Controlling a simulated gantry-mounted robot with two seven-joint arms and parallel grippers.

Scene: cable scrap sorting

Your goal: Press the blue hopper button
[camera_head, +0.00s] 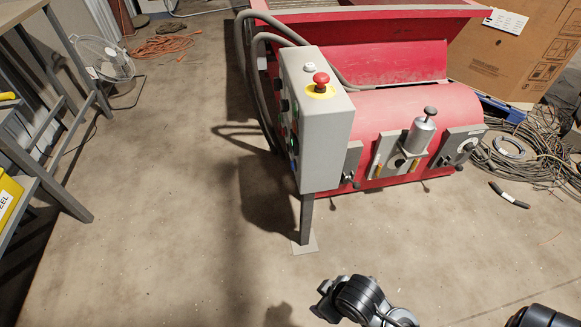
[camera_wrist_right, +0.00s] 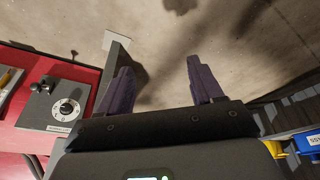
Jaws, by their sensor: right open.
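A grey control box (camera_head: 325,125) stands on a post beside the red machine. A red emergency knob on a yellow disc (camera_head: 320,87) sits on its sloped top. Its left face is seen edge-on; a small blue spot, possibly the blue hopper button (camera_head: 293,166), shows low on that face below green ones. My right gripper (camera_wrist_right: 160,82) is open and empty in the right wrist view, its two dark fingers apart above the floor near the post. In the head view a dark arm part (camera_head: 355,298) is at the bottom, clear of the box. My left gripper cannot be made out.
The red machine (camera_head: 420,108) is behind and right of the box; a dial panel (camera_wrist_right: 57,107) of it shows in the right wrist view. Grey hoses run from the box. A shelf (camera_head: 45,195) stands at the left. Floor left of the box is clear.

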